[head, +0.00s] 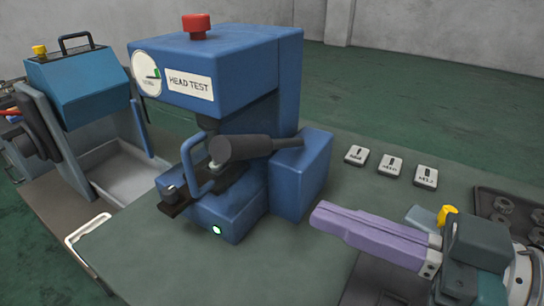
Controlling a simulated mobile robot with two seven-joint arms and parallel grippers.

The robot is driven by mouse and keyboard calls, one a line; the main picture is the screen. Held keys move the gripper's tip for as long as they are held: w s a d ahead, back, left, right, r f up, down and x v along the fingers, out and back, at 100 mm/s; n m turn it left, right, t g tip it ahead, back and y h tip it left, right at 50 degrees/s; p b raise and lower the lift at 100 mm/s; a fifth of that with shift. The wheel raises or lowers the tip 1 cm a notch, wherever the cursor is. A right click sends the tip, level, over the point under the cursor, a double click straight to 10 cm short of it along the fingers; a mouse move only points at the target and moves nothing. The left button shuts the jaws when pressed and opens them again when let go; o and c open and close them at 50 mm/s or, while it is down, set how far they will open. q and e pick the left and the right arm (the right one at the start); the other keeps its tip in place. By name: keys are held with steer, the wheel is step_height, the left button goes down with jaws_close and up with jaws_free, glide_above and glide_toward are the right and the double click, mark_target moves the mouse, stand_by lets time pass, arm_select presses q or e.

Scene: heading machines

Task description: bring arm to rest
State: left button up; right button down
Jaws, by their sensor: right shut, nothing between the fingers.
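My right gripper (324,218) comes in from the lower right, its long purple fingers together with nothing between them. The fingertips point left, in front of the blue head test machine (220,75), and appear apart from it. The machine has a red button (196,25) on top, a round dial (146,73), a blue curved handle (195,165) and a dark cylindrical lever (252,147). My left gripper is not in view.
The green table (200,278) has free room at the front. Several labelled blocks (391,167) lie right of the machine. A dark tray (482,198) holding round parts is at the right edge. A teal-covered machine (80,85) stands at the left with a grey bin (125,180).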

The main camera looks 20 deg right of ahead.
steer(key=s+d+f+m+g+h+p, duration=0.1)
steer(key=s+d+f+m+g+h, duration=0.15)
steer(key=s+g+h, duration=0.3)
steer(key=s+d+f+m+g+h+p, duration=0.1)
steer(key=s+f+m+g+h+p, duration=0.15)
steer(key=s+g+h, duration=0.3)
steer(key=w+p+v, duration=0.3)
steer(key=p+v, duration=0.9)
steer(key=w+r+p+v, duration=0.1)
steer(key=w+p+v, duration=0.2)
steer(key=p+v, duration=0.9)
steer(key=w+r+p+v, duration=0.1)
steer(key=w+p+v, duration=0.2)
steer(key=p+v, duration=1)
steer(key=shift+s+d+r+t, duration=0.2)
steer(key=shift+d+r+t, duration=0.15)
steer(key=shift+d+t, duration=0.05)
steer(key=shift+f, duration=0.1)
